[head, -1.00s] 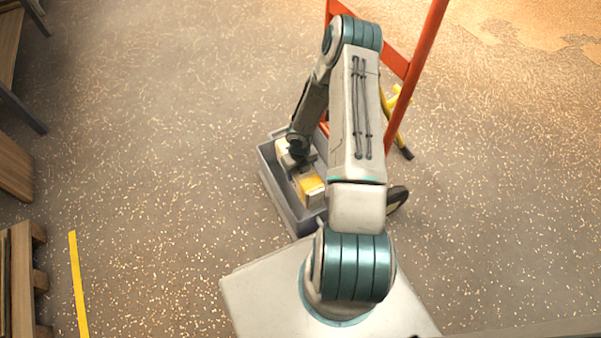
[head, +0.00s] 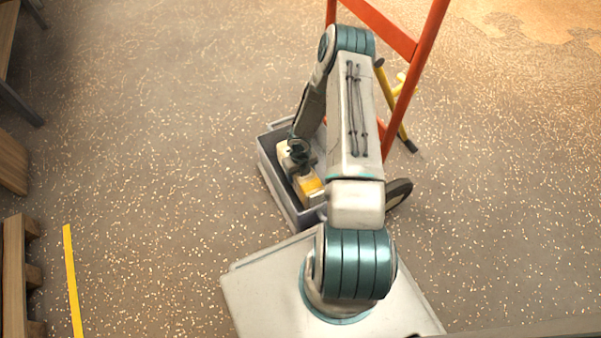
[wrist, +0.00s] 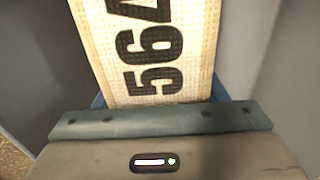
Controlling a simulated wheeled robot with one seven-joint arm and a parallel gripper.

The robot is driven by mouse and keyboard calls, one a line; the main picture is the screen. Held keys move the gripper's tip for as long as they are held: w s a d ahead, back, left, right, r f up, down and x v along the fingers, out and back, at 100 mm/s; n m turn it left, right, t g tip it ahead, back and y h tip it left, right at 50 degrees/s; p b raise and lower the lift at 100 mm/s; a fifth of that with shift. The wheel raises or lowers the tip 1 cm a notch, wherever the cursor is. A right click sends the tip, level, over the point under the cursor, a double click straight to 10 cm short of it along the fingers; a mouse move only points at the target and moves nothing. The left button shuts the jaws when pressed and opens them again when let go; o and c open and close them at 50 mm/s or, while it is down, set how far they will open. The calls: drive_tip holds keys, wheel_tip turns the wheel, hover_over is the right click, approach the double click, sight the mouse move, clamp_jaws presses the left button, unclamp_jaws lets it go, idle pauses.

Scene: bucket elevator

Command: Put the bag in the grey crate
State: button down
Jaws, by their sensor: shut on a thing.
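The bag is cream and woven, with large black digits, in the wrist view (wrist: 145,50). In the head view the bag (head: 312,188) shows as a cream and yellow-orange shape within the outline of the grey crate (head: 270,183). My gripper (head: 298,162) is over the crate, shut on the bag. The gripper and arm hide part of the bag and the crate's right side. Grey walls stand on both sides of the bag in the wrist view. I cannot tell whether the bag touches the crate's floor.
An orange-red frame (head: 418,85) stands just right of the crate, with a yellow and black bar (head: 396,115) beside it. A dark wheel (head: 398,194) shows right of my arm. Wooden pallets (head: 16,275) lie at the left edge.

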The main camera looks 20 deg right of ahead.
drive_tip(key=shift+w+f, duration=0.1)
drive_tip(key=shift+c, duration=1.4)
unclamp_jaws()
